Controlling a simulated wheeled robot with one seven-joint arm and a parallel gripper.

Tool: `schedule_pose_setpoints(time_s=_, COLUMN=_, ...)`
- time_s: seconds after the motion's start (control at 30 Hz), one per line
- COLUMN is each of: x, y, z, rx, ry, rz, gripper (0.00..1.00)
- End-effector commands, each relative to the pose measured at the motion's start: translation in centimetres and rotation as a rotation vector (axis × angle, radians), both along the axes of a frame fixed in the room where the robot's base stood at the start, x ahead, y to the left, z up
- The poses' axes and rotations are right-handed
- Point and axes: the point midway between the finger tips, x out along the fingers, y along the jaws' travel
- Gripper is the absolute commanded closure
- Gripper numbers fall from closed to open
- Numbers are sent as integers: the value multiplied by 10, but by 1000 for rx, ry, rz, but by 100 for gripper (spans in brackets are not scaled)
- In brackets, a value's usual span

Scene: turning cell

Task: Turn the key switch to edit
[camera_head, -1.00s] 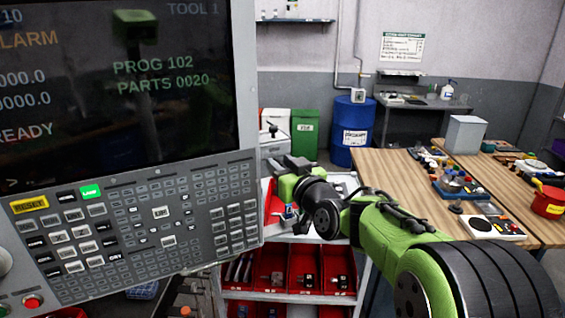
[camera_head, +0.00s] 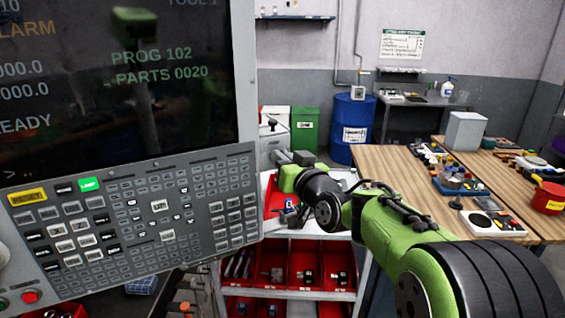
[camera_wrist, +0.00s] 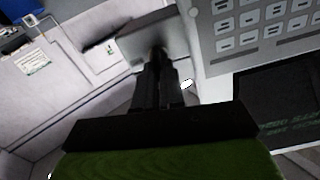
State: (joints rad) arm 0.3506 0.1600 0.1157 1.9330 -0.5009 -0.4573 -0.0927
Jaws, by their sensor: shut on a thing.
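The control panel (camera_head: 130,215), with a screen above its keys, fills the left of the head view; its keys also show at the upper right of the wrist view (camera_wrist: 262,22). My gripper (camera_wrist: 160,58) has its dark fingers close together, with their tips at the face of a grey box (camera_wrist: 135,42). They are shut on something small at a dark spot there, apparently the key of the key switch. The key and any mode marks are hidden by the fingers. In the head view my gripper (camera_head: 294,158) is just right of the panel's edge.
A shelf cart (camera_head: 345,292) with red bins stands below my arm. A wooden workbench (camera_head: 385,160) with tools is at the right. A blue barrel (camera_head: 353,110) and a green bin (camera_head: 304,122) stand by the back wall.

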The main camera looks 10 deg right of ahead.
Motion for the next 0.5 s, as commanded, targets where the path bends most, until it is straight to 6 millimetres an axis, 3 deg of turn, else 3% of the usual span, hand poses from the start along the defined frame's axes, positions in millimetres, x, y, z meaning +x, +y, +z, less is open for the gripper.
schedule_pose_setpoints(time_s=0.5, x=1, y=-5, z=-4, rx=466, ry=97, rz=0, gripper=100)
